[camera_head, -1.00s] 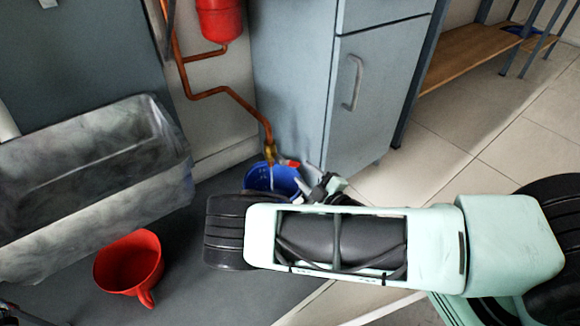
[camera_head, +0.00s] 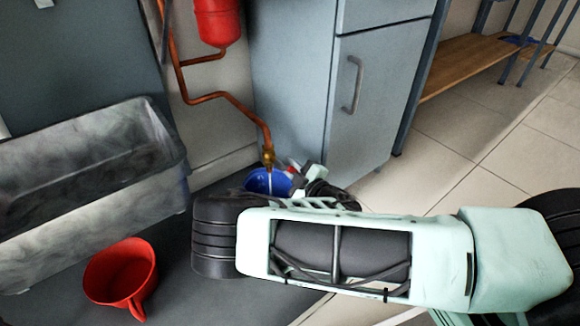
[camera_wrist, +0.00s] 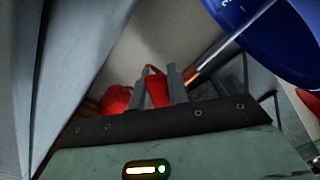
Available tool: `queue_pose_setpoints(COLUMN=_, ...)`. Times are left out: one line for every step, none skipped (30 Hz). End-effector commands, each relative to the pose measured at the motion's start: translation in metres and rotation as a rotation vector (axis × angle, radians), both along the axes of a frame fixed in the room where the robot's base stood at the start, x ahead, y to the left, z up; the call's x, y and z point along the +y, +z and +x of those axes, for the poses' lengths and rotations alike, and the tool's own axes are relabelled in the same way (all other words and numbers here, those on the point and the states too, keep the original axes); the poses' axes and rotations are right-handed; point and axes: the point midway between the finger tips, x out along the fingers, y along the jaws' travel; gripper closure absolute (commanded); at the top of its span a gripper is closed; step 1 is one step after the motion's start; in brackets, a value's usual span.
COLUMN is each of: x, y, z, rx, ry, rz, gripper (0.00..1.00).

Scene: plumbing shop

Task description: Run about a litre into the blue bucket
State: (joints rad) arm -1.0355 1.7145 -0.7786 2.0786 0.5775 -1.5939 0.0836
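The blue bucket (camera_head: 256,183) stands on the floor under the brass tap (camera_head: 268,157), at the end of a copper pipe. A thin pale stream of water (camera_head: 270,184) falls from the tap into it. The water level cannot be made out; my arm hides the bucket's lower part. In the wrist view the bucket (camera_wrist: 285,45) is at upper right. My gripper (camera_head: 296,172) is at the tap's red lever (camera_head: 291,170). In the wrist view my gripper's fingers (camera_wrist: 160,85) stand close on both sides of the red lever (camera_wrist: 157,92) and seem shut on it.
A grey cabinet (camera_head: 375,100) stands right behind the tap. A red vessel (camera_head: 214,22) hangs on the pipe. Open tiled floor (camera_head: 480,130) lies to the right.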

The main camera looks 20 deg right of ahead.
Motion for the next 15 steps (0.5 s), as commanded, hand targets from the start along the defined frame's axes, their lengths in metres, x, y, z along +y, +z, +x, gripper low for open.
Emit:
queue_pose_setpoints(x=-0.0002, y=-0.0002, z=-0.0003, rx=0.000, ry=0.000, rz=0.000, gripper=1.00)
queue_pose_setpoints(x=-0.0002, y=-0.0002, z=-0.0003, rx=0.000, ry=0.000, rz=0.000, gripper=1.00)
queue_pose_setpoints(x=-0.0002, y=-0.0002, z=-0.0003, rx=0.000, ry=0.000, rz=-0.001, gripper=1.00)
queue_pose_setpoints(x=-0.0003, y=-0.0001, z=-0.0003, rx=-0.001, ry=0.000, rz=-0.002, gripper=1.00)
queue_pose_setpoints(x=-0.0004, y=0.0002, z=-0.0003, rx=-0.001, ry=0.000, rz=-0.003, gripper=1.00)
queue_pose_setpoints(x=-0.0006, y=0.0006, z=-0.0003, rx=-0.002, ry=0.000, rz=-0.007, gripper=1.00)
queue_pose_setpoints(x=-0.0007, y=0.0009, z=-0.0003, rx=-0.003, ry=-0.001, rz=-0.011, gripper=1.00)
queue_pose_setpoints(x=-0.0010, y=0.0015, z=-0.0003, rx=-0.005, ry=-0.001, rz=-0.016, gripper=1.00)
queue_pose_setpoints(x=-0.0014, y=0.0023, z=-0.0002, rx=-0.008, ry=-0.001, rz=-0.027, gripper=1.00)
queue_pose_setpoints(x=-0.0018, y=0.0029, z=-0.0002, rx=-0.010, ry=0.000, rz=-0.037, gripper=1.00)
queue_pose_setpoints(x=-0.0022, y=0.0037, z=-0.0001, rx=-0.014, ry=0.000, rz=-0.047, gripper=1.00)
queue_pose_setpoints(x=-0.0028, y=0.0049, z=0.0000, rx=-0.020, ry=0.000, rz=-0.065, gripper=1.00)
queue_pose_setpoints(x=-0.0033, y=0.0059, z=0.0000, rx=-0.024, ry=-0.001, rz=-0.080, gripper=1.00)
queue_pose_setpoints(x=-0.0037, y=0.0071, z=0.0002, rx=-0.029, ry=-0.001, rz=-0.096, gripper=1.00)
queue_pose_setpoints(x=-0.0043, y=0.0086, z=0.0003, rx=-0.037, ry=0.000, rz=-0.118, gripper=1.00)
